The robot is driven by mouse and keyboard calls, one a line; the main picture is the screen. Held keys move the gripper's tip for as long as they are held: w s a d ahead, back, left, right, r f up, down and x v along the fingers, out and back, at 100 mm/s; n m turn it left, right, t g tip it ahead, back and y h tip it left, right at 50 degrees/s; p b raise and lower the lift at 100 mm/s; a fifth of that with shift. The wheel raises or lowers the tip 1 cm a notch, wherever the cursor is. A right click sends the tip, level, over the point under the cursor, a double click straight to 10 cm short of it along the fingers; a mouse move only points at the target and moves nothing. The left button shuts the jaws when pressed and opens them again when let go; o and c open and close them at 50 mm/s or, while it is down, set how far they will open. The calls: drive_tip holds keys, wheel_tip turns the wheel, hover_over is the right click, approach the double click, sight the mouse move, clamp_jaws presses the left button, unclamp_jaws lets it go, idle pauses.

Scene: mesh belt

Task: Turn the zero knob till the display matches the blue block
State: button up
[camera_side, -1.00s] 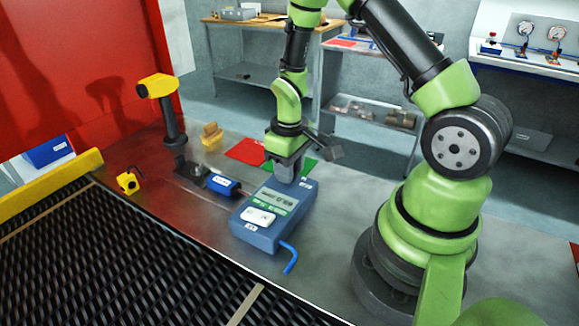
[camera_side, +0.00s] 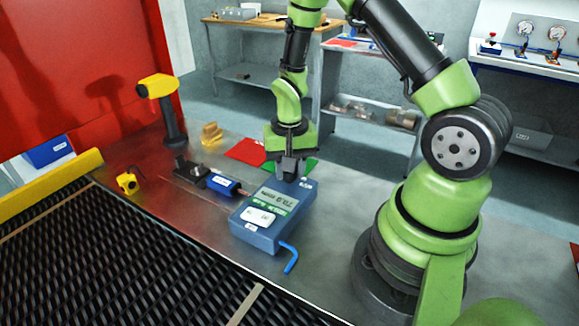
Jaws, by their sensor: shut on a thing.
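A blue instrument box (camera_side: 265,238) stands on the bench with a small grey-green display (camera_side: 275,200) on its sloped top. Its digits are small and tilted, seeming to read in the seventies with "mm"; I cannot be sure. White buttons (camera_side: 258,217) lie in front of the display. My gripper (camera_side: 288,176) points down at the box's far end, shut on the zero knob, which its jaws hide. A blue block-like piece (camera_side: 223,185) with a white label lies left of the box, beside a dark fixture; its label is too small to read.
A blue hex key (camera_side: 290,257) lies at the box's front right. A yellow-headed handheld device (camera_side: 160,92) stands at the left. Red (camera_side: 246,150) and green (camera_side: 305,167) mats lie behind. The dark mesh belt (camera_side: 130,260) runs along the front. Bare bench lies right of the box.

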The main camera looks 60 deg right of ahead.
drive_tip(key=shift+m, duration=0.5)
drive_tip(key=o, duration=0.9)
drive_tip(key=shift+o, duration=0.2)
drive_tip(key=shift+r, duration=0.1)
wheel_tip(320, 180, up, 10)
drive_tip(key=s+a+r+n+t+y, duration=0.1)
drive_tip(key=s+a+r+n+t, duration=0.2)
drive_tip(key=s+a+r, duration=0.2)
drive_tip(key=s+a+r+n+t+y, duration=0.1)
drive_tip(key=s+a+r+n+t, duration=0.3)
drive_tip(key=s+r, duration=0.3)
wheel_tip(320, 180, up, 4)
drive_tip(key=shift+a+f, duration=0.2)
drive_tip(key=shift+a, duration=0.7)
